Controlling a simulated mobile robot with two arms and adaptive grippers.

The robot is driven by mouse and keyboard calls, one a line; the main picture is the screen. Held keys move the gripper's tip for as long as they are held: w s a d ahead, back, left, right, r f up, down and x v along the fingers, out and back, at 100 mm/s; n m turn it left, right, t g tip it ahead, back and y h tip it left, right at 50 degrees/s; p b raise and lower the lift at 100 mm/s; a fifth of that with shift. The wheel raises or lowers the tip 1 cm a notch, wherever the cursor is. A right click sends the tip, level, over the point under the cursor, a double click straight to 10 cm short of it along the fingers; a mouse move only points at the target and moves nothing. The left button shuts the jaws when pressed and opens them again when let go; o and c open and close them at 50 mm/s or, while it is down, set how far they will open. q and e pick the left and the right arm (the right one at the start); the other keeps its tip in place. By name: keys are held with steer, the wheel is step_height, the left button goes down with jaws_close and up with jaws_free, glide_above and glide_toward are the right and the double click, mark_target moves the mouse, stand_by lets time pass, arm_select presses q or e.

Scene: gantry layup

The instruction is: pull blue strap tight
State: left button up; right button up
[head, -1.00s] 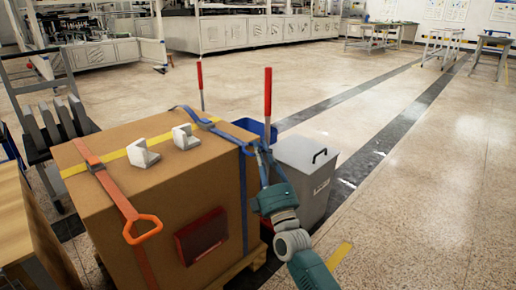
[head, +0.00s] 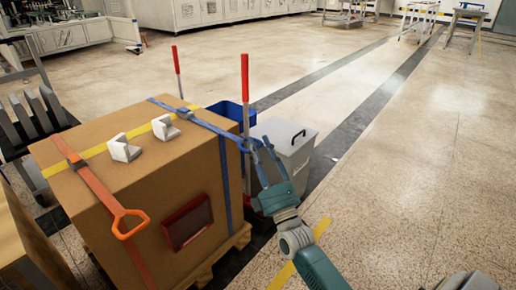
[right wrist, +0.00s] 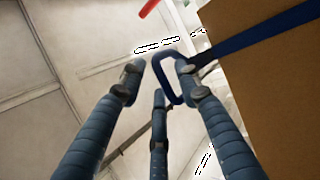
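A blue strap (head: 207,124) with a ratchet buckle runs over the right part of the big cardboard box (head: 80,159). Its blue loop handle (right wrist: 163,82) sticks out past the box's right edge. My right gripper (head: 259,147) is beside that edge, fingers pointing up toward the handle. In the right wrist view, the handle lies among the spread fingertips of the right gripper (right wrist: 158,73), close against the right finger; a small gap shows to the left finger. I see no firm grip. My left gripper is not in view.
An orange strap with a handle (head: 130,222) and white corner pieces (head: 123,148) are on the box.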

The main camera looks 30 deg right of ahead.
steer(key=v, duration=1.2)
